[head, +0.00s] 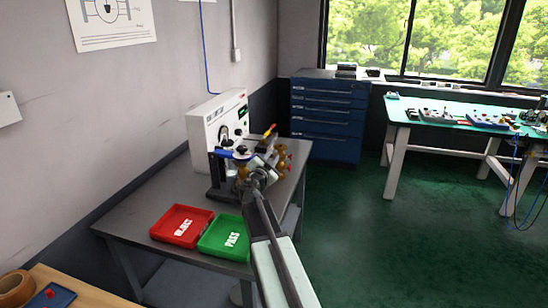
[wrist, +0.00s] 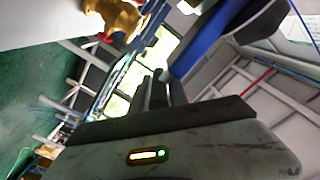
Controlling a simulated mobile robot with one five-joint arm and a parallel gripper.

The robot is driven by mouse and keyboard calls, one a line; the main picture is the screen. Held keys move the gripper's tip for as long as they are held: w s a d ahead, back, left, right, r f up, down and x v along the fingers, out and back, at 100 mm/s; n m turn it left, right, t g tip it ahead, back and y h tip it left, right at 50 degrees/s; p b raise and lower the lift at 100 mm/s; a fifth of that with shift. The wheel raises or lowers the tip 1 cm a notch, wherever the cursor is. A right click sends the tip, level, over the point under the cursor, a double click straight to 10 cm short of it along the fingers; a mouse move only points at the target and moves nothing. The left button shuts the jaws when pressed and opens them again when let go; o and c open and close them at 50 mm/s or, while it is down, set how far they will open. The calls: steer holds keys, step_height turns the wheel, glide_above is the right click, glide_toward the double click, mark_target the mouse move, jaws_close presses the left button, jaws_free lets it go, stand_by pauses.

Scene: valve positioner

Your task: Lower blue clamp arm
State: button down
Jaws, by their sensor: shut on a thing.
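The blue clamp arm (head: 223,154) is on the dark clamp fixture (head: 216,180) at the front of the white test unit on the grey bench. In the wrist view the blue arm (wrist: 212,38) runs from beside my fingers to the upper right. My gripper (head: 246,168) is at the fixture, seen from behind, and its fingertips are hidden in the head view. In the wrist view the dark fingers of my gripper (wrist: 160,85) are close together at the blue arm's near end, shut on it. The exact contact is partly hidden.
A brass valve (head: 282,160) with red handles stands right of the fixture, close to my gripper. The white test unit (head: 202,122) is behind. A red REJECT tray (head: 164,236) and a green PASS tray (head: 208,249) lie at the bench front. Green floor is open to the right.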

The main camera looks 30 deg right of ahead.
steer(key=shift+w+a+f, duration=0.1)
steer(key=shift+a+f, duration=0.25)
steer(key=shift+a, duration=0.1)
steer(key=c, duration=1.4)
jaws_free()
steer(key=shift+w+f, duration=0.1)
steer(key=shift+o, duration=0.2)
steer(key=shift+w, duration=0.1)
steer(key=shift+a, duration=0.1)
steer(key=shift+s+a, duration=0.15)
steer(key=shift+s, duration=0.05)
steer(key=v, duration=0.7)
steer(key=shift+s+r, duration=0.25)
steer(key=shift+s, duration=0.05)
